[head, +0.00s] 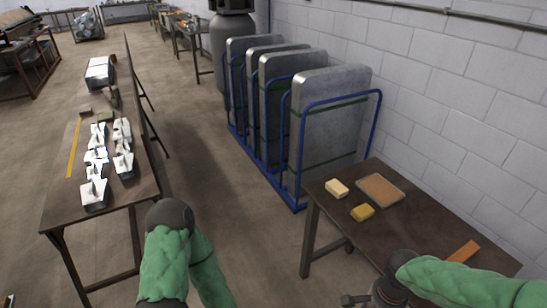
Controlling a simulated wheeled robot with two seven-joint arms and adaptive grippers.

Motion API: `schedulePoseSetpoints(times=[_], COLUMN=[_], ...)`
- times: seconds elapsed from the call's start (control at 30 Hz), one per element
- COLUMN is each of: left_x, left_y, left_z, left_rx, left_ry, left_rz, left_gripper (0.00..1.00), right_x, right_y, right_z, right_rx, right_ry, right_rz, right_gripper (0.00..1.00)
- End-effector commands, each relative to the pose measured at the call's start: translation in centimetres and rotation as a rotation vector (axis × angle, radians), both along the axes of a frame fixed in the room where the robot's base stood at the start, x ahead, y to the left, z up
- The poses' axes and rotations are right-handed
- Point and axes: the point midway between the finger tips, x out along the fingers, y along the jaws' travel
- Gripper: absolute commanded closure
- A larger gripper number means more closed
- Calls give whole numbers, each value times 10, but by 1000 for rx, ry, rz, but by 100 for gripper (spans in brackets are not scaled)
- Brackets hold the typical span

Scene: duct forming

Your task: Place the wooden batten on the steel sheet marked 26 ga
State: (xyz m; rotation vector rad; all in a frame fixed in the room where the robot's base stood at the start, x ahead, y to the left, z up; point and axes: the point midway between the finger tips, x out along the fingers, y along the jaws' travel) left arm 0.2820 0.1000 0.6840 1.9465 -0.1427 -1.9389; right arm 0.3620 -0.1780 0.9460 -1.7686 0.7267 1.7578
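An orange-brown flat strip (464,251), which looks like the wooden batten, lies on the right table, its near end close to my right arm. Several large grey steel sheets or panels stand upright in blue racks (300,150) along the wall. I cannot read any 26 ga mark on them. My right gripper (357,299) is only partly in view at the bottom edge, by the right table's near side; its fingers are unclear. My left arm hangs over the floor between the tables; its gripper is below the picture.
The right table (415,222) also bears a shallow tray (380,190), a pale block (337,188) and a yellow block (362,212). The left table (62,205) holds several white-and-metal pieces (95,165) and a yellow strip (74,148). Bare floor lies between the tables.

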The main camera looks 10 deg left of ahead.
Motion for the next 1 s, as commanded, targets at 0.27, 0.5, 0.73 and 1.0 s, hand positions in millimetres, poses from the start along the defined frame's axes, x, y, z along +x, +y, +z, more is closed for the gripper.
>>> schedulePoseSetpoints(times=[0.27, 0.5, 0.73, 1.0], left_x=[1, 1, 1, 1], left_y=[0, 0, 0, 0], left_z=[0, 0, 0, 0], left_rx=[0, 0, 0, 0], left_ry=[-1, -1, -1, -1], left_rz=[-1, -1, -1, -1], left_gripper=[60, 60, 60, 60], right_x=[11, 24, 40, 51], right_y=[-1, -1, -1, -1], right_z=[-51, -112, -176, -222], right_rx=[-1, 0, 0, -2], right_ry=[5, 8, 5, 3], right_rz=[172, 382, 614, 781], right_gripper=[83, 83, 83, 83])
